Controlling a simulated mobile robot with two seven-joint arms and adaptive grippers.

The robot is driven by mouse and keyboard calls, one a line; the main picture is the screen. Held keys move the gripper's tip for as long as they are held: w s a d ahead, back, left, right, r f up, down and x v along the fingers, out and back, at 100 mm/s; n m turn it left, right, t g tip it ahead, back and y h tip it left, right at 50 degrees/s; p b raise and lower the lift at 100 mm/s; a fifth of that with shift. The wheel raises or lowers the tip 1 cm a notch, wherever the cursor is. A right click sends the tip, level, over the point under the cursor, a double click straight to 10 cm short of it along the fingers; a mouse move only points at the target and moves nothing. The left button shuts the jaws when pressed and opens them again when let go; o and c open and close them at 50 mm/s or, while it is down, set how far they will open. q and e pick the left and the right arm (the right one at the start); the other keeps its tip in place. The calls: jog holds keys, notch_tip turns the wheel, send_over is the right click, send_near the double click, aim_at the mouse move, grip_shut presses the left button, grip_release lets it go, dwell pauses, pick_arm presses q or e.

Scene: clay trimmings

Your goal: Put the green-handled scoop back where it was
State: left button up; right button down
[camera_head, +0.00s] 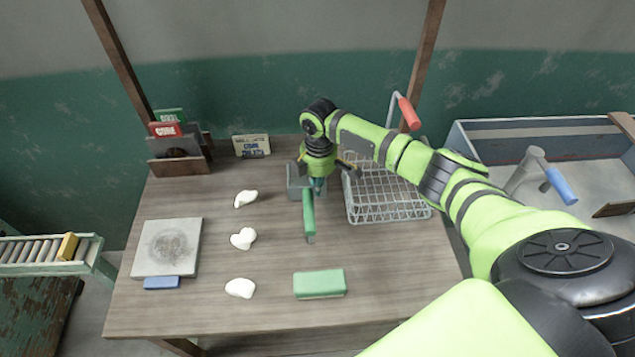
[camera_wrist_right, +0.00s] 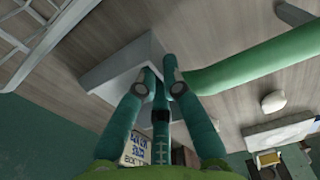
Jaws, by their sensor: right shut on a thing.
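The scoop with a green handle (camera_head: 309,212) lies with its grey metal pan (camera_head: 293,178) toward the back of the table and its handle toward the front. My right gripper (camera_head: 318,186) is shut on it near where the handle meets the pan. In the right wrist view the right gripper's teal fingers (camera_wrist_right: 160,88) close at the neck, with the grey pan (camera_wrist_right: 112,62) to the left and the green handle (camera_wrist_right: 265,60) running right. I cannot tell whether the scoop touches the table. My left gripper is not in view.
A wire basket (camera_head: 350,212) stands right of the scoop, close by. Three white lumps (camera_head: 243,238) lie to the left, beside a grey slab (camera_head: 149,262). A green block (camera_head: 319,283) lies in front. A blue-handled scoop (camera_head: 560,187) is at the far right.

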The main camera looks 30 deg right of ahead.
jog(key=shift+f, duration=0.1)
jog(key=c, duration=1.4)
grip_release()
notch_tip(320, 180, up, 12)
jog(key=shift+d+r+b, duration=0.1)
jog(key=shift+r+b, duration=0.05)
jog(key=shift+b, duration=0.55)
